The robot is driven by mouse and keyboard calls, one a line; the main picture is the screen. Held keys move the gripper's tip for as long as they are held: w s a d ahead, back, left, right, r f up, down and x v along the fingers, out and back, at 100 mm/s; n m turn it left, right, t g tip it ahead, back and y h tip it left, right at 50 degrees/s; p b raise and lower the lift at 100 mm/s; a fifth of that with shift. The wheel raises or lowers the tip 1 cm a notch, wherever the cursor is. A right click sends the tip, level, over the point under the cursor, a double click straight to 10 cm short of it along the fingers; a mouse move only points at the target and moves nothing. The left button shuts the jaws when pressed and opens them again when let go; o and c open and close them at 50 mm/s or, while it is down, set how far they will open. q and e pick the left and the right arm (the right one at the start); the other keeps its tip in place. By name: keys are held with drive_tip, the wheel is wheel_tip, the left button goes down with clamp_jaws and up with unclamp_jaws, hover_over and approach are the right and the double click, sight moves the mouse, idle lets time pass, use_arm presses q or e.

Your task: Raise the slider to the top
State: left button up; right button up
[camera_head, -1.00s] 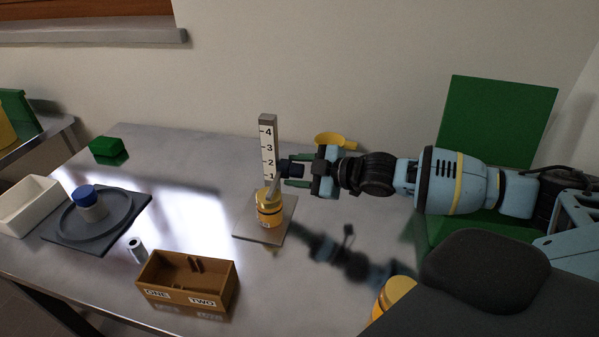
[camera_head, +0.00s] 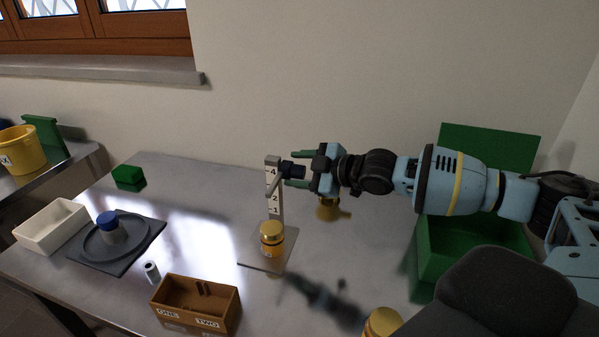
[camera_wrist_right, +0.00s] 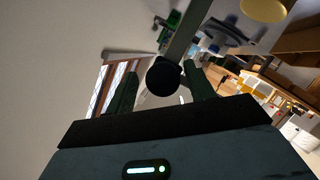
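The scale post (camera_head: 275,200) stands upright on a thin base plate (camera_head: 256,256), with numbers up its face. The slider (camera_head: 272,184) is high on the post, covering the 3, with the 4 above it and the 2 and 1 below. Its dark round knob (camera_head: 292,170) sticks out to the right. My right gripper (camera_head: 299,168) is level with the knob, its green fingers apart, one above and one below. In the right wrist view the knob (camera_wrist_right: 165,76) sits between the spread fingers; contact is unclear. My left gripper is not in view.
An orange jar (camera_head: 271,240) with a gold lid stands before the post. A yellow scoop (camera_head: 328,209) lies behind. A brown box (camera_head: 195,316), small cylinder (camera_head: 152,272), dark tray (camera_head: 85,257) and white bin (camera_head: 48,233) are left. A green box (camera_head: 470,262) is right.

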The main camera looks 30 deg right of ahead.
drive_tip(key=shift+s, duration=0.1)
drive_tip(key=shift+s+d, duration=0.2)
drive_tip(key=v, duration=0.7)
drive_tip(key=shift+s+r, duration=0.1)
idle(0.6)
